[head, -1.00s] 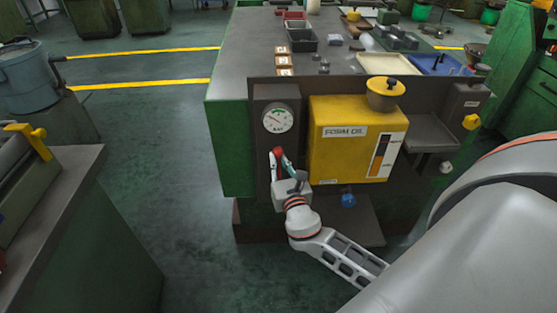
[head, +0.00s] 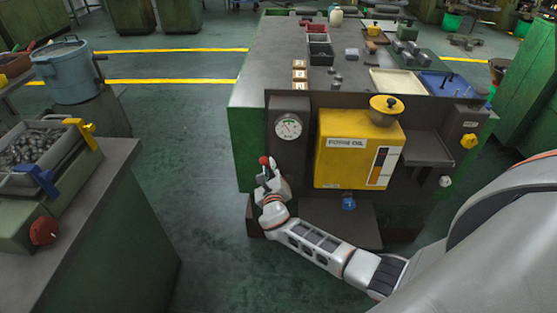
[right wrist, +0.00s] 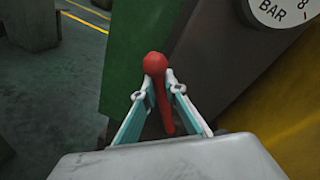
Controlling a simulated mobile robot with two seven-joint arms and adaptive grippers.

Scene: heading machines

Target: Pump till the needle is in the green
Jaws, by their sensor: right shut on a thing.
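A round white pressure gauge (head: 288,126) is on the dark panel left of the yellow oil tank (head: 345,148). Its dial shows in the head view, but the needle is too small to read surely against the coloured marks. A corner of the gauge, marked BAR, shows in the right wrist view (right wrist: 283,10). The red pump lever (right wrist: 155,64) with a round knob stands below the gauge; its knob also shows in the head view (head: 264,160). My right gripper (right wrist: 157,82) is shut on the lever just below the knob. My left gripper is not in view.
A blue knob (head: 348,203) is below the tank, and a yellow knob (head: 468,141) is on the right. The workbench top (head: 270,65) holds trays and small parts. A left bench (head: 85,190) carries a bin of metal parts. Open floor lies between.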

